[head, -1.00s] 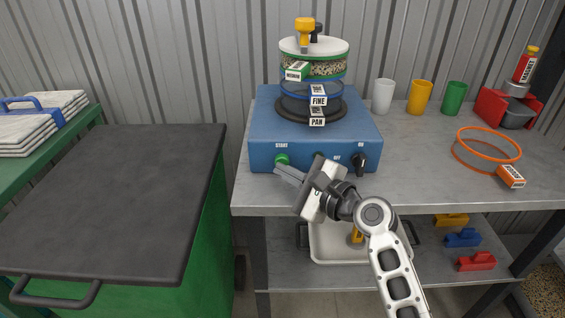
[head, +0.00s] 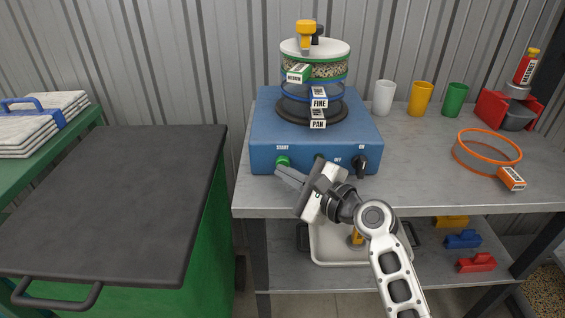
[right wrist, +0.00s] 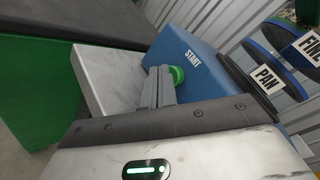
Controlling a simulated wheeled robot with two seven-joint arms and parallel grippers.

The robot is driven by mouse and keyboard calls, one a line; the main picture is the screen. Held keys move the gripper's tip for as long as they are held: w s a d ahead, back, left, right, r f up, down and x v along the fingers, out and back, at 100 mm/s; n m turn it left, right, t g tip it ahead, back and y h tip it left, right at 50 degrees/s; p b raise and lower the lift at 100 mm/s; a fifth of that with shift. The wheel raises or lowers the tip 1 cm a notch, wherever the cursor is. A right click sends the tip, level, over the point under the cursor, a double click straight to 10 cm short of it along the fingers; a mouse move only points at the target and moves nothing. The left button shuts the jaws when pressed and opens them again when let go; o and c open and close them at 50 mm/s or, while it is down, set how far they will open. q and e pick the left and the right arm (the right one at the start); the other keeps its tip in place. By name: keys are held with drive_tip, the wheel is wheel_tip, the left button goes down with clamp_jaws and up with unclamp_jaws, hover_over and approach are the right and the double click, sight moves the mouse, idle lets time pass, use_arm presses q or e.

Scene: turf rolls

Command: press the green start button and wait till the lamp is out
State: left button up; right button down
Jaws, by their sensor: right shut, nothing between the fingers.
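The green start button (head: 283,161) sits on the front of the blue shaker (head: 262,135), below the word START. It also shows in the right wrist view (right wrist: 178,75). My right gripper (head: 279,171) is shut and empty, its fingertips just below and in front of the button. In the right wrist view the fingers (right wrist: 158,72) come up beside the button; I cannot tell whether they touch it. A small round part right of the button is mostly hidden behind my gripper, so I cannot tell whether a lamp is lit. My left gripper is not in view.
A stack of sieves (head: 312,90) stands on the shaker, with a black knob (head: 361,164) at its front right. Cups (head: 420,98), an orange sieve (head: 487,150) and a red stand (head: 495,105) are on the grey bench. A dark-lidded green bin (head: 120,200) stands left.

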drive_tip(key=shift+d+f, duration=0.15)
drive_tip(key=shift+d, duration=0.25)
drive_tip(key=shift+s+p, duration=0.6)
drive_tip(key=s+p, duration=0.1)
drive_tip(key=s, duration=0.2)
drive_tip(key=shift+s+a, duration=0.15)
drive_tip(key=shift+s, duration=0.25)
